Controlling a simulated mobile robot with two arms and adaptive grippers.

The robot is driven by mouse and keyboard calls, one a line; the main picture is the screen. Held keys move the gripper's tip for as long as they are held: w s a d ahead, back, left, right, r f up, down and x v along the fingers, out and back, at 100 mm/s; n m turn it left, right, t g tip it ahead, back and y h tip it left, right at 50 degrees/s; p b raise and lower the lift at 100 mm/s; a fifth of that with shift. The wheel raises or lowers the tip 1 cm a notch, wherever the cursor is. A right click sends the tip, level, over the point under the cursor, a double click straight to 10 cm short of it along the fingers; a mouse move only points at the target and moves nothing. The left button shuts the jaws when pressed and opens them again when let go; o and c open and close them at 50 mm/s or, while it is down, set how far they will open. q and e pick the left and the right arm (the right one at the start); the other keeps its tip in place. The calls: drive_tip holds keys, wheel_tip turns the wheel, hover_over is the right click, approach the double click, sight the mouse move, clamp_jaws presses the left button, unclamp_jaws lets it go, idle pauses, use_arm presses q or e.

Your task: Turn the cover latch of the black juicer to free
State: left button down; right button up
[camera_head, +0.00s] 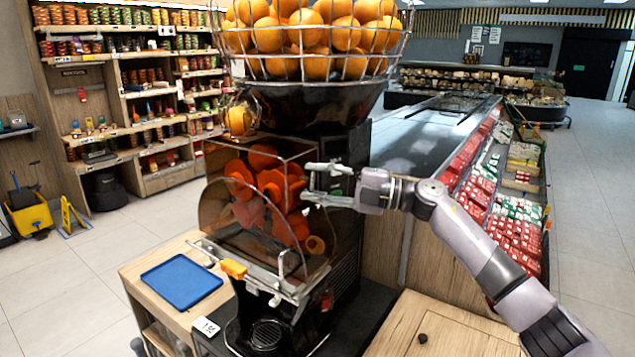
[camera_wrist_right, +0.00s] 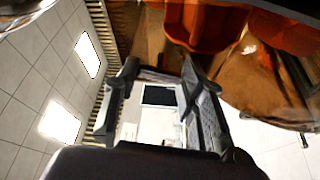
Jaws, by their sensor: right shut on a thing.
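The black juicer (camera_head: 333,240) stands in the middle of the head view. Its clear cover (camera_head: 215,215) encloses the orange pressing drums (camera_head: 285,185). My right gripper (camera_head: 308,181) reaches in from the right with its fingers at the cover's right side. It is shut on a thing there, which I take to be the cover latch. The latch itself is too small and covered to make out, so its angle cannot be told. In the right wrist view the two fingers (camera_wrist_right: 160,95) stand some way apart beside the clear cover and orange drums. My left gripper is not in view.
A wire basket of oranges (camera_head: 310,66) tops the juicer. A blue tray (camera_head: 181,281) lies on the wooden counter at left. An orange-handled tap (camera_head: 234,269) juts from the front. A refrigerated display case (camera_head: 425,130) stands behind my right arm. Shelves (camera_head: 135,100) line the back left.

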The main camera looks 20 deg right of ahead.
drive_tip(key=shift+n+g+h, duration=0.3)
drive_tip(key=shift+n+h, duration=0.1)
drive_tip(key=shift+n, duration=0.7)
drive_tip(key=o, duration=1.2)
drive_tip(key=shift+c, duration=0.2)
drive_tip(key=shift+d, duration=0.25)
drive_tip(key=v, duration=1.1)
drive_tip(key=shift+s+d, duration=0.2)
drive_tip(key=shift+d, duration=0.05)
